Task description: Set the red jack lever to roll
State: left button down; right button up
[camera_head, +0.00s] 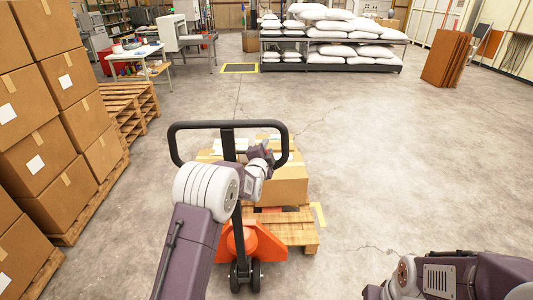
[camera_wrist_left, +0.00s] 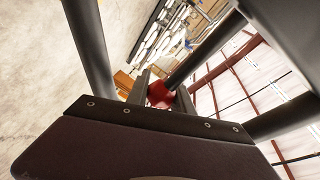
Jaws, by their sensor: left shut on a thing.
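The pallet jack has an orange body (camera_head: 265,243) and a black loop handle (camera_head: 228,125) that stands upright in the head view. My left arm reaches up to the handle, and my left gripper (camera_head: 268,152) is at the lower right part inside the loop. The left wrist view shows the red jack lever (camera_wrist_left: 160,95) between the two fingers of my left gripper, which is shut on it. The lever's exact setting cannot be made out. The lever is hidden in the head view. Part of my right arm shows at the lower right; its gripper is out of frame.
A wooden pallet (camera_head: 290,226) with cardboard boxes (camera_head: 290,185) sits just beyond the jack. Stacked cartons (camera_head: 40,150) on pallets line the left. White sacks (camera_head: 335,50) lie on a rack at the back. The floor at the right is clear.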

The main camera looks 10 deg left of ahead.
pick_arm(q)
jog(key=shift+r, duration=0.15)
jog(key=c, duration=1.1)
grip_release()
jog(key=shift+s, duration=0.1)
jog(key=s+b, duration=0.2)
jog(key=s, duration=0.7)
jog(key=shift+r, duration=0.45)
jog(key=shift+d, duration=0.1)
